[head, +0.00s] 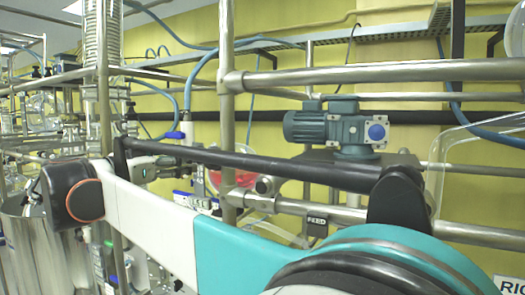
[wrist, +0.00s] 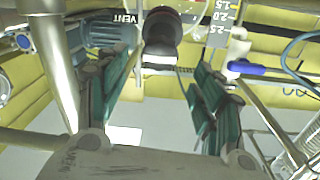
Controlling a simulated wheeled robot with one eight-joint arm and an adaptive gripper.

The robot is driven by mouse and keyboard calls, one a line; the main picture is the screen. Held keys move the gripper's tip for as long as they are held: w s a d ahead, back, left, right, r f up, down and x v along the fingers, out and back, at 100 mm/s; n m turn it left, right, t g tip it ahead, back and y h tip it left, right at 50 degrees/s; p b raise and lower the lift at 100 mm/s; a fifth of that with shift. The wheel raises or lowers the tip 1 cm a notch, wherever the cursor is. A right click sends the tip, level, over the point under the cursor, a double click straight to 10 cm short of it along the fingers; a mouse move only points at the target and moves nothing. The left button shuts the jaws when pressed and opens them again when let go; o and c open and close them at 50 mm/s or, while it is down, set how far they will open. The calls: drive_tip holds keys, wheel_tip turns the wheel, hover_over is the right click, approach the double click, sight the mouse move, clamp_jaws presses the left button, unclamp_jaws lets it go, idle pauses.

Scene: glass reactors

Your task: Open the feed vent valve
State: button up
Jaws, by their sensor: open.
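In the wrist view a dark, reddish-black round knob (wrist: 162,28) shows at the top centre. A black VENT label (wrist: 126,18), seen upside down, is just left of it. My gripper (wrist: 162,65) is open, with a teal-padded finger on each side. The knob lies just beyond the fingertips and roughly between them; I see no finger closed on it. In the head view my arm crosses the picture and I cannot make out the knob or the VENT label.
A FEED label (head: 317,222) hangs on a steel rail. A blue motor (head: 340,128) sits above my arm. A vertical steel pole (head: 227,100) stands near my arm. A blue valve handle (wrist: 247,68) is right of my fingers.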

drive_tip(key=p+x, duration=0.1)
drive_tip(key=x, duration=0.6)
drive_tip(key=shift+w+d+p, duration=0.2)
drive_tip(key=shift+w+p, duration=0.15)
drive_tip(key=c, duration=1.1)
